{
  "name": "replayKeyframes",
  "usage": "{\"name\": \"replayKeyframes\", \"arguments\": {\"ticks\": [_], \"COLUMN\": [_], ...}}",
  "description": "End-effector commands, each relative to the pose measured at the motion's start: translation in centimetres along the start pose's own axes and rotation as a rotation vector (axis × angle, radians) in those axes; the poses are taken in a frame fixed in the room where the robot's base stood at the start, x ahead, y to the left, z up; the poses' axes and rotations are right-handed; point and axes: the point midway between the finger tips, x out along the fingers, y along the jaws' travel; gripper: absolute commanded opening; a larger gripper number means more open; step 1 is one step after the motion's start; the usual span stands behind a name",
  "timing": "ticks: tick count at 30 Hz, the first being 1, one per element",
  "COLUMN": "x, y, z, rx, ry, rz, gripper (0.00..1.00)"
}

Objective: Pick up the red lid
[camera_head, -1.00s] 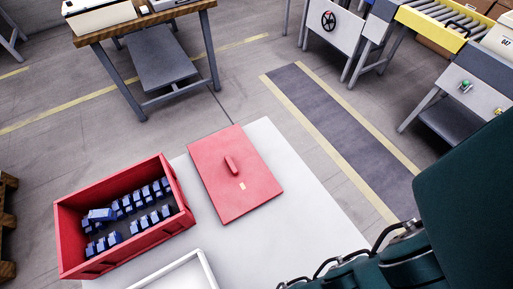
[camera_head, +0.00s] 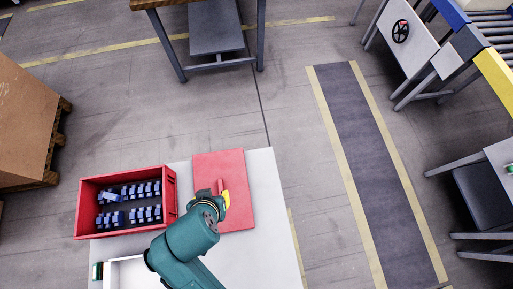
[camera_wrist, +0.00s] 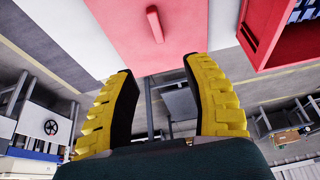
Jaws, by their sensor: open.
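The red lid (camera_head: 236,168) lies flat on the white table, right of the red crate. In the wrist view the lid (camera_wrist: 185,28) fills the upper middle, with its raised red bar handle (camera_wrist: 155,24) pointing toward the space between my fingers. My gripper (camera_wrist: 162,78) is open, with two yellow ribbed fingers wide apart and nothing between them. In the head view my gripper (camera_head: 222,192) is over the lid's left-middle part and hides most of the handle. The gap between fingers and lid is hard to judge.
The red crate (camera_head: 83,212) holds several blue parts and stands close left of the lid. A white tray (camera_head: 118,262) sits at the table's front, partly behind my arm. The white table (camera_head: 268,215) is bare right of the lid.

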Motion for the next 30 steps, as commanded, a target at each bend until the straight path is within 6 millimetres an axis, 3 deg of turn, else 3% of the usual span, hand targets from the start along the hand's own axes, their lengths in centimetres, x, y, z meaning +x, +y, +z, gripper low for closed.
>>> {"name": "replayKeyframes", "arguments": {"ticks": [8,18,26,30], "x": [1.3,9.3,12.4,15.0], "y": [0.0,0.1,0.1,0.1], "z": [0.5,0.6,0.7,1.0], "rx": [-0.002,-0.001,-0.001,-0.002], "ry": [-0.014,-0.013,-0.013,-0.013], "rz": [0.006,0.006,0.005,0.005], "gripper": [0.50,0.50,0.50,0.50]}}
